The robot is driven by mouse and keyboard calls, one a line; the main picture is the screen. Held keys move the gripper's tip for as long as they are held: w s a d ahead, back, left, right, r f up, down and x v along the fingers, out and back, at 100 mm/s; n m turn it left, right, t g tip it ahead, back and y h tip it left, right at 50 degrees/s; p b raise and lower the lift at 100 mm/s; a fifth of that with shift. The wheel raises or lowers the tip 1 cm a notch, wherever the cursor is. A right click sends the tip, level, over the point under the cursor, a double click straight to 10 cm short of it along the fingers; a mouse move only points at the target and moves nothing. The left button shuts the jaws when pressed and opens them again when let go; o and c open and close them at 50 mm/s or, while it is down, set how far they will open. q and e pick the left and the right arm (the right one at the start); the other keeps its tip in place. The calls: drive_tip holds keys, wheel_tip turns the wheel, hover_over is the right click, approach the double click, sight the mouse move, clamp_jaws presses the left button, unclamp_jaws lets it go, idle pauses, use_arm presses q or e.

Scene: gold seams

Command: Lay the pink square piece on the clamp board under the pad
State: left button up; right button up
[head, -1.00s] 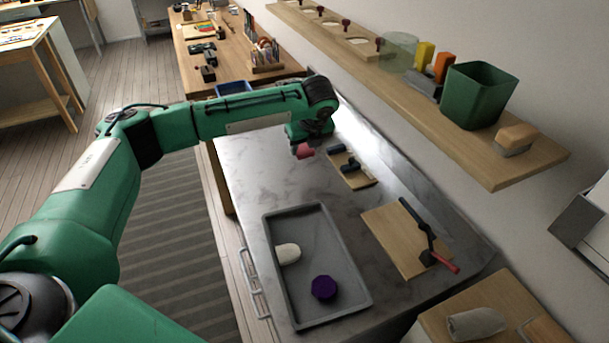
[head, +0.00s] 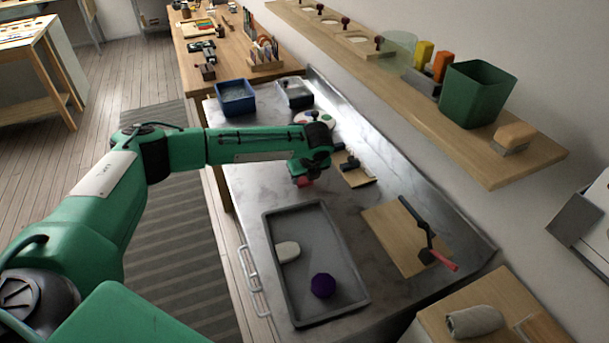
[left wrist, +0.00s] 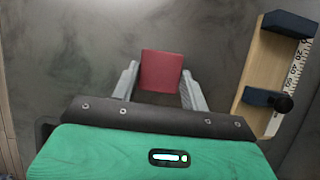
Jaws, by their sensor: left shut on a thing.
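My left gripper (left wrist: 160,82) is shut on the pink square piece (left wrist: 162,70), which shows between its two fingers in the left wrist view. In the head view the pink piece (head: 305,181) shows just below the gripper (head: 304,177), over the grey counter behind the tray; its height above the counter is hard to tell. The clamp board (head: 391,235) is a wooden board at the right of the counter, with a dark arm (head: 413,211) and a red-tipped handle (head: 443,261). The pad cannot be made out clearly. My right gripper is out of view.
A grey tray (head: 278,323) holds a purple piece (head: 323,286) and a whitish piece (head: 288,251). A small wooden fixture with dark blocks (head: 358,178) stands right of the gripper. A blue bin (head: 236,97) is at the far end.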

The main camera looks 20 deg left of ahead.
use_arm(q)
drive_tip(key=o, duration=1)
drive_tip(key=shift+f, duration=0.15)
drive_tip(key=shift+o, duration=0.2)
